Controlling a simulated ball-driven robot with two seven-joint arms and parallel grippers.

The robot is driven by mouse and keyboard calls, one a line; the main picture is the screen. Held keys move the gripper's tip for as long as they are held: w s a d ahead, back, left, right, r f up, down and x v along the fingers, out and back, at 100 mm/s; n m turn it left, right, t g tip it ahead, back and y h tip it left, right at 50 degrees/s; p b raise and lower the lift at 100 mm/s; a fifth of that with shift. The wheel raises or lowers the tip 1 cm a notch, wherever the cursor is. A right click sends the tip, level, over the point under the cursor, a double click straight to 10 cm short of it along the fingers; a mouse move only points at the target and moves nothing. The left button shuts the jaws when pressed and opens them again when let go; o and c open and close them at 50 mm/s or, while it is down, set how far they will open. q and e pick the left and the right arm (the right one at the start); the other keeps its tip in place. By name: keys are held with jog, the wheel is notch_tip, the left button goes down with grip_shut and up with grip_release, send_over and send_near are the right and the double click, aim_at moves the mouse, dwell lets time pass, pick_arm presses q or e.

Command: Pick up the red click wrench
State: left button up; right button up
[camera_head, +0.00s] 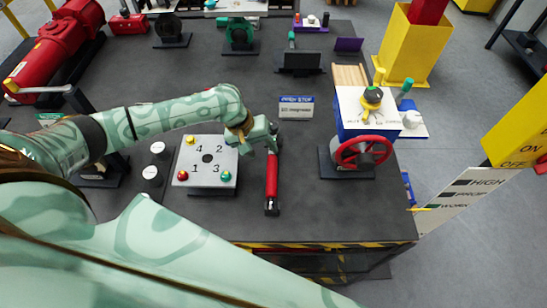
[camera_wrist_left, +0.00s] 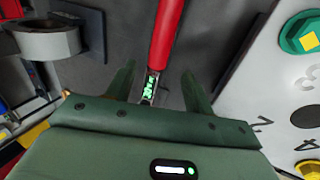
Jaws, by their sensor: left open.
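The red click wrench (camera_head: 271,172) lies on the dark table, its dark end towards the front edge. My left gripper (camera_head: 272,138) is over the wrench's far end. In the left wrist view the red handle (camera_wrist_left: 165,35) runs up from between the two fingers of my left gripper (camera_wrist_left: 157,72). The fingers are apart, one on each side of the wrench's narrow part with green markings, with gaps visible on both sides. The wrench's farthest end is hidden behind the gripper body. My right gripper is not in view.
A white numbered plate (camera_head: 207,163) stands left of the wrench. A red handwheel valve (camera_head: 362,152) stands to the right. A blue-and-white sign (camera_head: 296,107) stands behind. The table between wrench and valve is clear. The striped front edge (camera_head: 330,244) is near the wrench.

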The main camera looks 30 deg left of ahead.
aim_at(270, 162)
pick_arm(q)
jog(key=x, duration=0.4)
jog(key=b+x, duration=0.1)
jog(key=x, duration=0.2)
jog(key=shift+s+d, duration=0.15)
jog(key=shift+s, duration=0.2)
jog(key=shift+w+d+f+b, duration=0.15)
jog(key=shift+f+b, duration=0.15)
jog(key=shift+f, duration=0.05)
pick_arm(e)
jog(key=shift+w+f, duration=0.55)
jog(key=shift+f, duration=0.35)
pick_arm(q)
jog(key=c, duration=1)
jog(key=shift+r, duration=0.1)
grip_shut()
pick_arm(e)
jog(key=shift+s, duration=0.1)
